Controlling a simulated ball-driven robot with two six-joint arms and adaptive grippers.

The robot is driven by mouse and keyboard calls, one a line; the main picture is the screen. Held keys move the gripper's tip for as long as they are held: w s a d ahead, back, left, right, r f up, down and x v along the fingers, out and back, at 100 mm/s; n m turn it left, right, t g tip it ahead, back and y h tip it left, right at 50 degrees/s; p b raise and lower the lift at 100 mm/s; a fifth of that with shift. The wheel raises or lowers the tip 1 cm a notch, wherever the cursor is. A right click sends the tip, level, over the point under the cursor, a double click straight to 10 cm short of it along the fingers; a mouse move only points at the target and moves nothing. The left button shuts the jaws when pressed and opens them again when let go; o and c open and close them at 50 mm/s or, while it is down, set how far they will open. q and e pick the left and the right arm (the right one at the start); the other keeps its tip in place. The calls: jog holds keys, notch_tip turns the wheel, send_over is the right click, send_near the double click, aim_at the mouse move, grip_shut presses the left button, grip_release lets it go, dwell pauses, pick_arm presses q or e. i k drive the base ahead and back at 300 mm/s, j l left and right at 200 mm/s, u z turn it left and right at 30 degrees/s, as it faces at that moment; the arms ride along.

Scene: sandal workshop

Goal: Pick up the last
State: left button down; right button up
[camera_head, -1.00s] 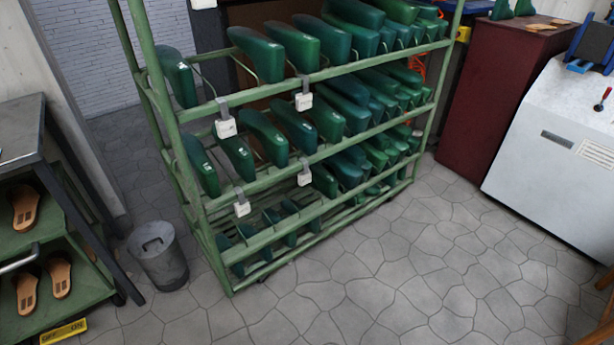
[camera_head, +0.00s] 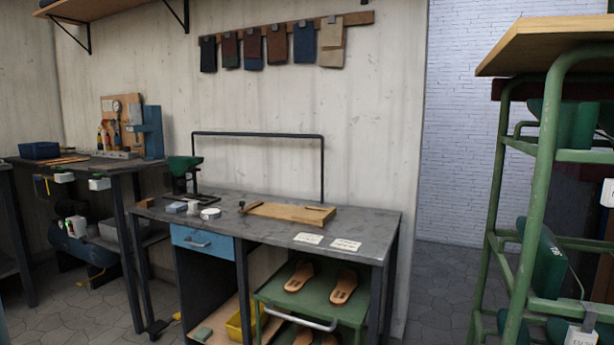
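Dark green shoe lasts sit on the green tube rack at the right edge. One last (camera_head: 549,262) shows on a lower level, and another green one (camera_head: 577,125) is higher up, under the wooden top. A green last-shaped piece (camera_head: 184,164) also rests on a dark stand at the back left of the grey workbench (camera_head: 225,213). Neither of my grippers is in view.
The workbench holds a wooden board (camera_head: 290,212), a tape roll (camera_head: 210,213) and two paper cards. A green cart (camera_head: 312,303) with sandals stands under it. The rack (camera_head: 537,200) stands at right, with open floor (camera_head: 440,270) between.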

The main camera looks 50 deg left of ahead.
aim_at(179, 166)
jog(key=u, duration=2.4)
